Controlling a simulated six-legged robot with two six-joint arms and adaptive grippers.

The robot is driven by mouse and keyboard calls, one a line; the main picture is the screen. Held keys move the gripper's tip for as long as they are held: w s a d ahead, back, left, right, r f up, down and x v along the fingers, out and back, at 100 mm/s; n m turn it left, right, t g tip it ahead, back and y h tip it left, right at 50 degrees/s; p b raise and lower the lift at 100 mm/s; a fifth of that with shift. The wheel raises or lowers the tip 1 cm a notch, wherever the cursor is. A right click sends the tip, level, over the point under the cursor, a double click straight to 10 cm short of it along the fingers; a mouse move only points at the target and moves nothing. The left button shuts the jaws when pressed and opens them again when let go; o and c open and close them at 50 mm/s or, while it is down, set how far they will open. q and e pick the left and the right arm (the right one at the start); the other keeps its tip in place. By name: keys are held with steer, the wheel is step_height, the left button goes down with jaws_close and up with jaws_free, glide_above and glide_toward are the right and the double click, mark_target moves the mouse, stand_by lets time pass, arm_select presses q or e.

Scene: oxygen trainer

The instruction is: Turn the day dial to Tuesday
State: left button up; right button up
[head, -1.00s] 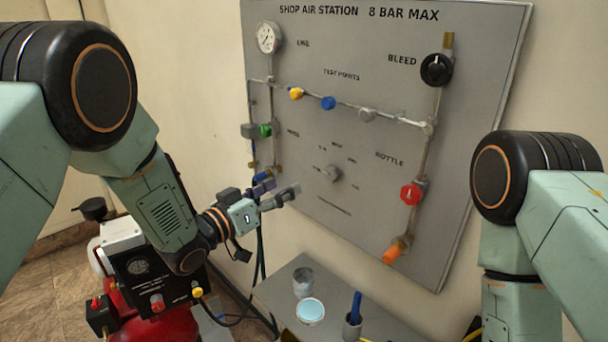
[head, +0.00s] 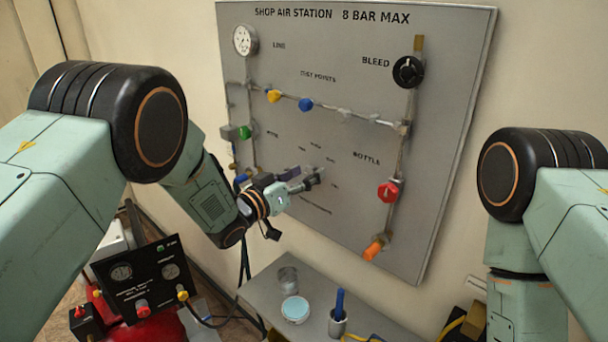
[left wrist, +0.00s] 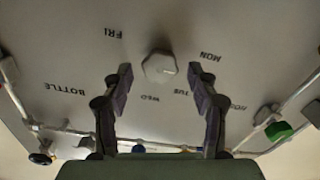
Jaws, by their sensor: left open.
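The day dial (left wrist: 159,66) is a small pale grey faceted knob on the grey panel. In the left wrist view it lies between the fingertips of my left gripper (left wrist: 160,74), with a gap on each side. Day labels ring it: MON (left wrist: 208,56), TUE (left wrist: 183,93), WED (left wrist: 149,97) and FRI (left wrist: 113,33). I cannot tell which day the dial points to. In the head view my left gripper (head: 308,181) is at the panel's lower middle and mostly hides the dial. It is open and empty. My right gripper is out of view.
The panel (head: 300,60) carries a gauge (head: 245,40), a black bleed knob (head: 408,71), a red bottle knob (head: 387,192) and an orange fitting (head: 373,249). Below, a grey shelf (head: 262,292) holds a cup (head: 288,280), a blue-topped tub (head: 295,310) and a holder (head: 337,325).

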arm_select(q)
steer(key=shift+d, duration=0.2)
steer(key=shift+c, duration=0.8)
steer(key=shift+w+a+f, duration=0.1)
steer(key=shift+w+a, duration=0.1)
steer(key=shift+a, duration=0.15)
steer(key=c, duration=0.4)
steer(key=shift+s+d, duration=0.15)
steer(key=shift+d, duration=0.1)
steer(key=c, duration=0.5)
steer(key=shift+c, duration=0.5)
steer(key=shift+a, duration=0.15)
